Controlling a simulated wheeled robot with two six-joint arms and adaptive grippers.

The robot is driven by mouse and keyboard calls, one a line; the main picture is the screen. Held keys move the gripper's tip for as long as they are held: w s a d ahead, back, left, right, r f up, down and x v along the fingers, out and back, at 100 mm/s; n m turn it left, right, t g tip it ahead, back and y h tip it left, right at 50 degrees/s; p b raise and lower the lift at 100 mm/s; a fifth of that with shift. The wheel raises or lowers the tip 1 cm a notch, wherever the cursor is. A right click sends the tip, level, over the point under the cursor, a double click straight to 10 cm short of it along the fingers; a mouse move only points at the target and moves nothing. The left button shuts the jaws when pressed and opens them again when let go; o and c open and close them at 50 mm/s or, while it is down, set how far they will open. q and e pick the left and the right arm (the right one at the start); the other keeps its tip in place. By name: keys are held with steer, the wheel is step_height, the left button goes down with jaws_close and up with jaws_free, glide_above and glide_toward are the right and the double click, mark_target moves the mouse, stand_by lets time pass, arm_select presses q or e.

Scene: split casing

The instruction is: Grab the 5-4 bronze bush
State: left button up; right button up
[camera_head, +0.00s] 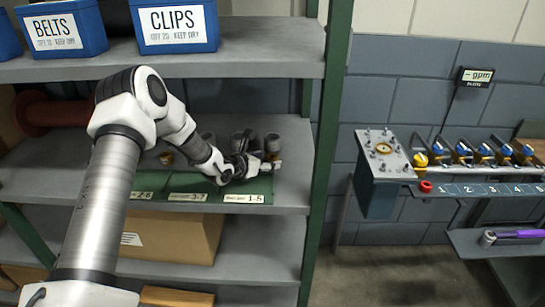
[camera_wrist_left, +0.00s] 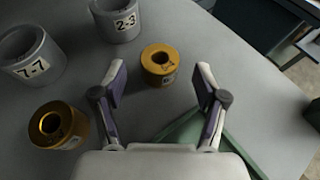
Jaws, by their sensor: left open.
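In the left wrist view a short bronze bush (camera_wrist_left: 160,58) with a centre hole stands on the grey shelf, ahead of and between the fingers of my left gripper (camera_wrist_left: 160,76). The gripper is open and empty. A second bronze bush (camera_wrist_left: 52,124) stands at the left, outside the fingers. Both carry small tags that I cannot read, so I cannot tell which is 5-4. In the head view my left gripper (camera_head: 258,166) is over the middle shelf, and a small bronze bush (camera_head: 166,158) shows left of it. My right gripper is not in view.
Grey bushes tagged 7-7 (camera_wrist_left: 30,54) and 2-3 (camera_wrist_left: 116,18) stand beyond the bronze ones. A green rack post (camera_head: 322,150) rises right of the gripper. The upper shelf (camera_head: 270,48) with blue bins (camera_head: 178,24) hangs above. A cardboard box (camera_head: 170,236) sits below.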

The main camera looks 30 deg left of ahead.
arm_select(q)
steer(key=shift+w+d+f, duration=0.3)
steer(key=shift+w+f, duration=0.1)
steer(key=shift+w, duration=0.25)
steer(key=shift+w+a+f, duration=0.15)
steer(key=shift+w+f, duration=0.05)
steer(key=shift+r, duration=0.1)
jaws_close()
steer(key=shift+w, duration=0.15)
steer(key=shift+a, duration=0.1)
